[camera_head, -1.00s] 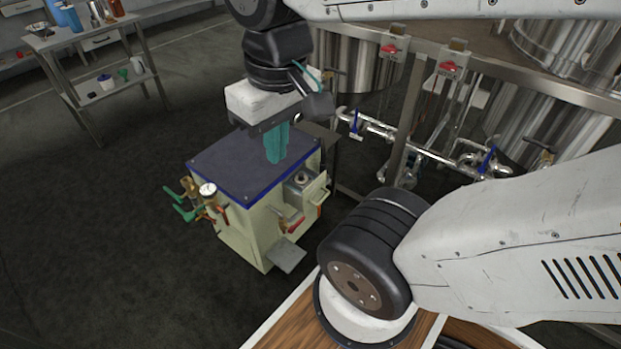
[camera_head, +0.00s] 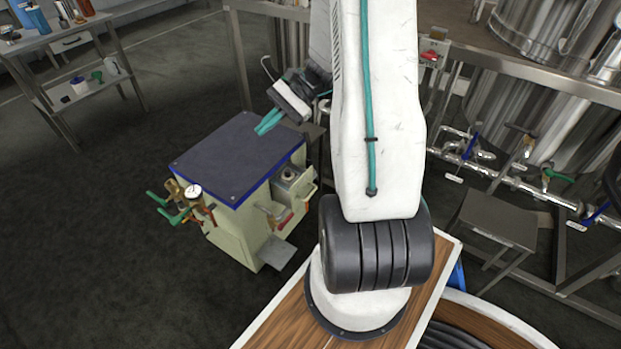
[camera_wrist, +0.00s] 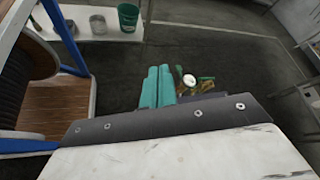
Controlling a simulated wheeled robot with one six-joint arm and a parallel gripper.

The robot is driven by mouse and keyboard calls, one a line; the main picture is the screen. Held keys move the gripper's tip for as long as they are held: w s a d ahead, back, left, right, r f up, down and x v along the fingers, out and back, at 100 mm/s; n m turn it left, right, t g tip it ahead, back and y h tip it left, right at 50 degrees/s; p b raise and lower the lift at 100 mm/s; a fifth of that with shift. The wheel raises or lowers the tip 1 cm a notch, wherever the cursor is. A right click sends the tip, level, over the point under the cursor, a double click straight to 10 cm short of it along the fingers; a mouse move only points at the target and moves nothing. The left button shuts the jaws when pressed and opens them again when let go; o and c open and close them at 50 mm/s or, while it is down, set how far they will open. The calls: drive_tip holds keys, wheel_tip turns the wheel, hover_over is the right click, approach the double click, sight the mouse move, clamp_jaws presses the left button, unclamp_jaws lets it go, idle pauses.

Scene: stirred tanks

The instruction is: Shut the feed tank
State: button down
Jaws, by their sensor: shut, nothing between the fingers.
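Steel tanks stand at the back right in the head view: one large tank (camera_head: 575,105) at the right, partly cut off by the frame edge. I cannot tell which is the feed tank. Below them runs a pipe with a blue-handled valve (camera_head: 470,143), a green-handled valve (camera_head: 556,174) and another blue-handled valve (camera_head: 596,213). My gripper (camera_head: 268,123) has teal fingers, shut and empty, tilted down to the left near the back edge of the cabinet's top. The fingers also show together in the wrist view (camera_wrist: 157,86). My gripper is well left of these valves.
A grey stool (camera_head: 498,220) stands before the pipework. A steel table (camera_head: 55,38) is at the back left. Dark floor is open at the left.

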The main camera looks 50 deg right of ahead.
sight(305, 175)
drive_tip(key=s+d+f+m+t+h, duration=0.1)
drive_tip(key=s+d+f+m+t, duration=0.1)
drive_tip(key=d+f+m+t, duration=0.5)
drive_tip(key=s+d+f+m+t+h, duration=0.1)
drive_tip(key=s+d+f+m+t, duration=0.2)
drive_tip(key=d+f, duration=0.7)
drive_tip(key=s+d+f+m+t+h, duration=0.15)
drive_tip(key=s+f+m+h, duration=0.3)
drive_tip(key=f, duration=0.45)
drive_tip(key=s+d+f+m+t+h, duration=0.1)
drive_tip(key=s+f+m+t+h, duration=0.35)
drive_tip(key=f, duration=0.55)
drive_tip(key=shift+m+g, duration=0.5)
drive_tip(key=shift+g, duration=0.2)
drive_tip(key=w, duration=1.4)
drive_tip(key=shift+a+r, duration=0.15)
drive_tip(key=shift+a, duration=0.25)
